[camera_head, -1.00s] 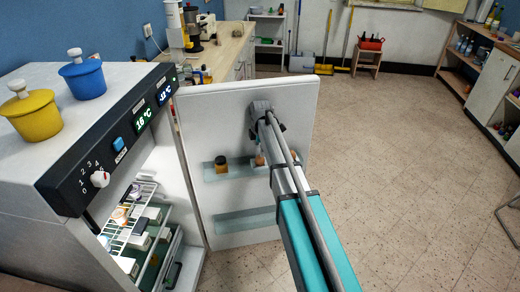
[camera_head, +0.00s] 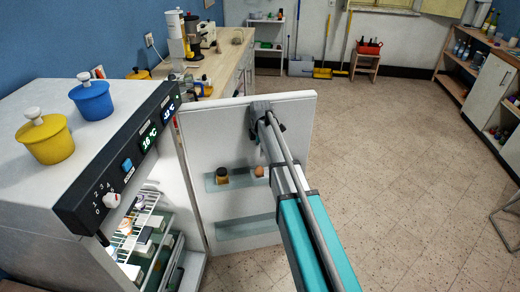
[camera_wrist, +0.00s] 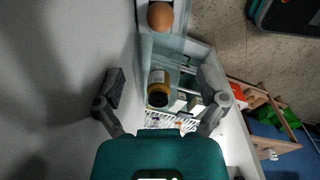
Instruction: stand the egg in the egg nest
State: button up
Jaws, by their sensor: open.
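A brown egg (camera_head: 260,171) sits in the upper shelf (camera_head: 212,184) on the inside of the open fridge door. It also shows at the top edge of the wrist view (camera_wrist: 160,16), with pale shelf walls beside it. I cannot make out a separate egg nest for certain. An amber jar (camera_head: 222,176) stands left of the egg in the same shelf; it shows between my fingers in the wrist view (camera_wrist: 158,88). My gripper (camera_wrist: 163,82) is open and empty, above the door shelf and apart from the egg. In the head view my arm hides part of the door.
The fridge door (camera_head: 290,125) stands open beside the fridge body (camera_head: 30,195). Inside are a wire rack (camera_head: 125,240) and several small boxes. A yellow pot (camera_head: 47,138) and a blue pot (camera_head: 92,100) stand on top. The floor (camera_head: 400,170) to the right is clear.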

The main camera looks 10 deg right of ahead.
dwell(0.7)
jog(key=s+m, duration=1.9)
jog(key=s, duration=0.9)
jog(key=shift+s+d, duration=0.15)
jog(key=shift+s, duration=0.2)
jog(key=c, duration=0.4)
jog(key=shift+c, duration=0.4)
